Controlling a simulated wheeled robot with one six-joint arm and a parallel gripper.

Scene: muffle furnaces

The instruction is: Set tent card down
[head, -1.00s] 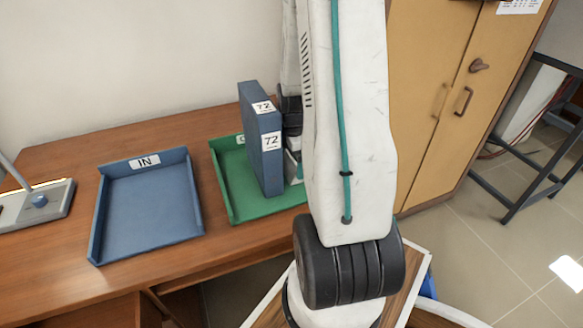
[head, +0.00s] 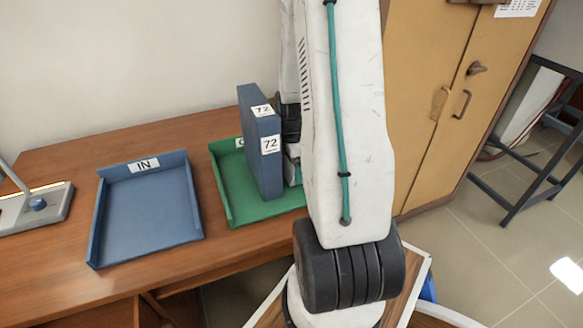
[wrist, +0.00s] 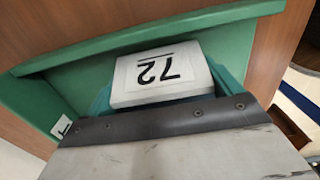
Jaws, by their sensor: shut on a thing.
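The tent card (wrist: 158,72) is a white block-like card marked 72, upside down in the wrist view. My gripper (head: 294,166) is shut on it, and teal finger parts show at the card's sides in the wrist view. The card is over or in the green tray (head: 228,204), whose wall (wrist: 150,38) runs past it in the wrist view. I cannot tell whether it touches the tray floor.
The blue binder (head: 262,160), labelled 72, stands upright in the green tray, close left of my gripper. An empty blue IN tray (head: 150,210) lies farther left on the wooden desk (head: 60,260). A lamp base (head: 35,205) is at far left. Tan cabinets (head: 425,100) stand right.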

